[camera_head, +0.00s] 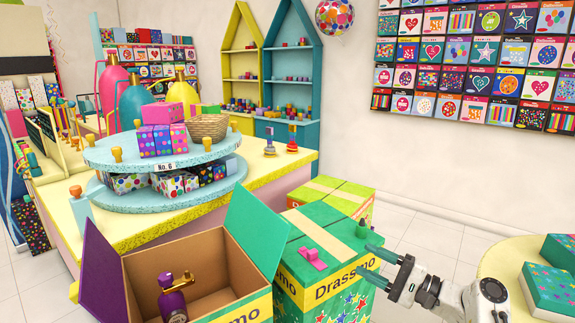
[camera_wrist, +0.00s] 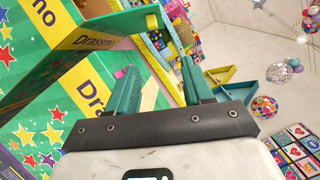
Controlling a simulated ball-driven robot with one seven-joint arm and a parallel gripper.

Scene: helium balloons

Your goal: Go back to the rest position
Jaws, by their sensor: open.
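My gripper (camera_head: 376,266) is at the lower right in the head view, just right of the closed green box (camera_head: 330,234) with the yellow "Drassmo" band. Its two green fingers are apart with nothing between them. In the wrist view my gripper (camera_wrist: 155,75) also shows open and empty, with the green and yellow box side (camera_wrist: 35,70) to its left. A small pink object (camera_head: 311,255) lies on top of the closed box, left of the fingers. I cannot tell whether a finger touches the box.
An open box (camera_head: 200,268) holding a purple bottle (camera_head: 173,298) stands front centre. Behind it is a counter (camera_head: 262,170) with a two-tier blue stand (camera_head: 110,157). A yellow round table (camera_head: 497,265) with teal boxes (camera_head: 550,285) is at right. Floor (camera_head: 430,235) shows between boxes and wall.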

